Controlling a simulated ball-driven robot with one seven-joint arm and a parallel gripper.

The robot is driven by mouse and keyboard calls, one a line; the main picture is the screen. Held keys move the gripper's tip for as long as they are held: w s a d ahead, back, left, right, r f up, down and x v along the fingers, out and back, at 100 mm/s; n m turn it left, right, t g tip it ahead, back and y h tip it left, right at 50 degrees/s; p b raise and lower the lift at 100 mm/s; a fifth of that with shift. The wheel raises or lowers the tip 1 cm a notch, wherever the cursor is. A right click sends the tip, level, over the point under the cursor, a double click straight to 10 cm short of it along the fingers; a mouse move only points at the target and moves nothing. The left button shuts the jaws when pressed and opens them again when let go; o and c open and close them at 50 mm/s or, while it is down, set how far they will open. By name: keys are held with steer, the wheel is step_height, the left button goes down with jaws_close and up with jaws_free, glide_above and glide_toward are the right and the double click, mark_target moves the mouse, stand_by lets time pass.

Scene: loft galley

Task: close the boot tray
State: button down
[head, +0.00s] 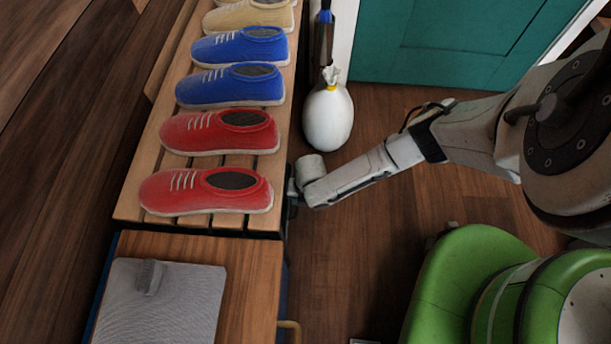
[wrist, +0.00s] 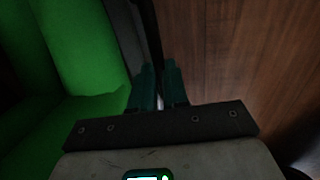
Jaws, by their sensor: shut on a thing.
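My gripper (head: 292,190) is low beside the right edge of the slatted shoe bench (head: 128,205) in the head view, its fingers mostly hidden by my wrist. In the wrist view, the teal fingers of my gripper (wrist: 159,68) are close together, shut on a thin dark bar (wrist: 148,25) that runs away from them. The bar may be part of the boot tray, but I cannot tell. No boot tray shows clearly in the head view; what lies under the bench is hidden.
Red shoes (head: 205,190), blue shoes and a tan shoe stand on the bench. A white rounded bag (head: 328,118) stands behind my gripper, near a teal door (head: 450,40). Floor between bench and my green base is clear.

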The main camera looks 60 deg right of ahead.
steer(key=shift+w+a, duration=0.15)
steer(key=shift+w, duration=0.15)
steer(key=c, duration=1.1)
jaws_free()
steer(key=r+p, duration=0.2)
steer(key=r, duration=0.1)
steer(key=s+r+p, duration=0.1)
steer(key=r+p, duration=0.1)
steer(key=r, duration=0.2)
steer(key=s+r+p, duration=0.1)
steer(key=r+p, duration=0.1)
steer(key=r, duration=0.1)
steer(key=shift+d+r, duration=0.3)
steer(key=shift+d, duration=0.1)
